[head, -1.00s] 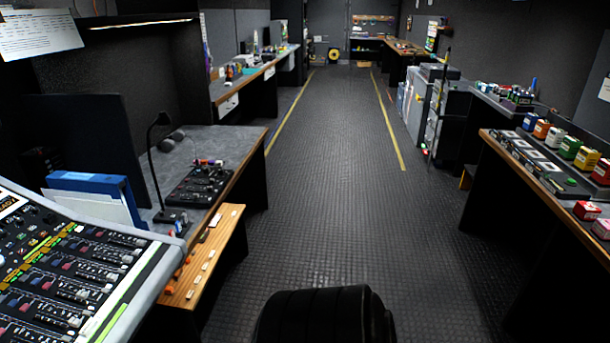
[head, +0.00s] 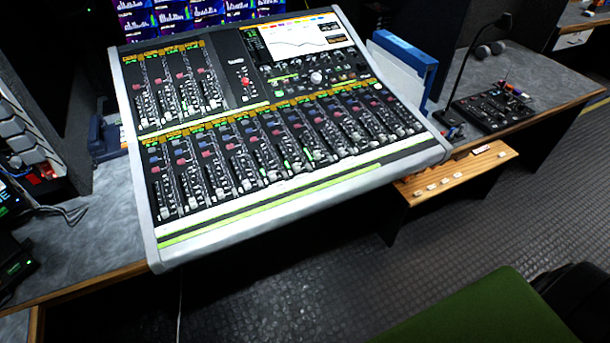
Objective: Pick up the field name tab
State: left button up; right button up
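Several small pale tabs (head: 445,181) lie in a row on the narrow wooden shelf (head: 480,172) to the right of the mixing console. They are too small to read, so I cannot tell which one, if any, is the field name tab. A longer white piece (head: 480,149) lies farther back on the same shelf. The console corner hides the shelf's left end. Neither of my grippers is in the head view.
The large mixing console (head: 300,190) fills the middle of the desk (head: 80,240). A blue binder (head: 405,47), a gooseneck microphone (head: 480,55) and a small black panel (head: 490,108) stand behind the shelf. A green surface (head: 470,315) is at the bottom. The dark floor (head: 350,280) shows between.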

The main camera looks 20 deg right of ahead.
aim_at(302, 178)
jog(key=i+l+u, duration=0.1)
jog(key=l+u, duration=1)
